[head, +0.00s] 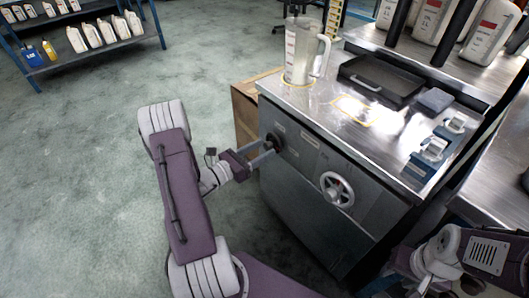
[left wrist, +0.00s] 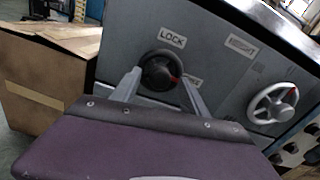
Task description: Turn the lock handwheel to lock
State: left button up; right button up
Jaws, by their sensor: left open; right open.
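The lock handwheel is the dark round wheel on the cabinet front; it shows in the left wrist view (left wrist: 160,72) under a white "LOCK" label (left wrist: 172,39), with a red mark on its right side. In the head view the dark wheel (head: 272,142) is partly hidden by my left gripper (head: 268,155). In the left wrist view my left gripper (left wrist: 160,85) is open, one finger on each side of the wheel's lower part. I cannot tell whether the fingers touch it. My right gripper is not clearly seen; part of my right arm shows at the lower right of the head view.
A silver handwheel (head: 337,189) sits to the right on the same cabinet (head: 310,215). A cardboard box (left wrist: 50,75) stands left of the cabinet. A measuring jug (head: 300,55) and a black tray (head: 380,80) are on top. The floor at left is clear up to the bottle shelf (head: 100,45).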

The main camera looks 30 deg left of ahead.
pick_arm(q)
jog(key=shift+w+d, duration=0.3)
jog(key=shift+w, duration=0.35)
grip_shut()
jog(key=shift+r+n+p, duration=0.2)
jog(key=shift+n+p, duration=0.3)
jog(key=shift+p, duration=0.25)
jog(key=n+p, duration=0.5)
jog(key=p, duration=0.1)
jog(key=shift+n+p, duration=0.75)
jog(key=shift+n, duration=0.15)
jog(key=n+p, duration=0.3)
jog(key=n, duration=0.1)
jog(key=shift+f+n, duration=0.1)
jog(key=shift+n, duration=0.2)
jog(key=n+p, duration=0.1)
jog(key=n, duration=0.2)
jog(key=shift+f, duration=0.1)
jog(key=shift+n+p, duration=0.55)
jog(key=shift+n, duration=0.65)
jog(key=shift+f, duration=0.1)
